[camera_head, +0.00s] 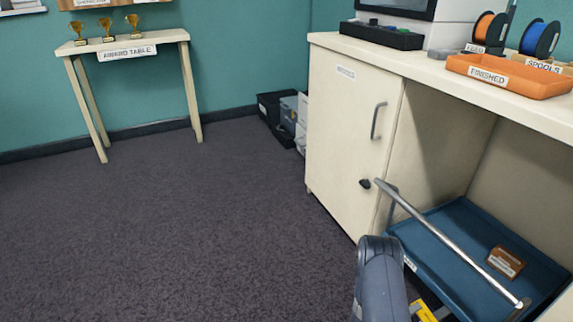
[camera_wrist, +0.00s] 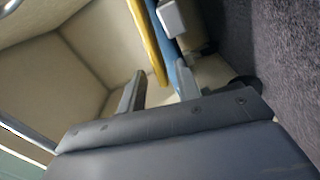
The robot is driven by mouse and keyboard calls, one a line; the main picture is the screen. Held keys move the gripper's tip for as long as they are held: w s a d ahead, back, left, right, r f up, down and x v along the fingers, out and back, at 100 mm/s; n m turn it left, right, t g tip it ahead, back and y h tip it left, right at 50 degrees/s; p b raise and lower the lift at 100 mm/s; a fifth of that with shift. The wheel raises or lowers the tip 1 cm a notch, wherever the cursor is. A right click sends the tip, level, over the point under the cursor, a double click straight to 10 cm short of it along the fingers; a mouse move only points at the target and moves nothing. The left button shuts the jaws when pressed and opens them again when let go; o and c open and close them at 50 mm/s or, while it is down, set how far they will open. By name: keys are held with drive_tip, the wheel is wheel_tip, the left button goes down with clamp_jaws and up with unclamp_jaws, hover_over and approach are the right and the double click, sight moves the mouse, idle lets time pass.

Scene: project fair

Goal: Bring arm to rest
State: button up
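My gripper (camera_wrist: 161,70) shows in the wrist view with its two grey fingers spread apart and no object clearly held between them. Beyond the fingers are a yellow strip (camera_wrist: 148,40) and a blue edge beside it; I cannot tell how far off they are. In the head view my grey-blue arm rises at the bottom, right of centre, in front of the cabinet and the blue tray cart (camera_head: 450,222). The fingers are hidden in that view. A small yellow part (camera_head: 424,312) shows just right of the arm.
The cart has a metal handle bar (camera_head: 455,245) and carries a brown box (camera_head: 505,262). The white cabinet (camera_head: 350,130) and counter stand close on the right, with an orange tray (camera_head: 510,77) on top. Open carpet (camera_head: 200,220) lies left, before the award table (camera_head: 130,41).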

drive_tip(key=b+x, duration=0.1)
drive_tip(key=x, duration=0.3)
drive_tip(key=shift+d+f, duration=0.1)
drive_tip(key=shift+d, duration=0.1)
drive_tip(key=shift+a+n, duration=0.2)
drive_tip(key=shift+n, duration=0.2)
drive_tip(key=shift+f, duration=0.1)
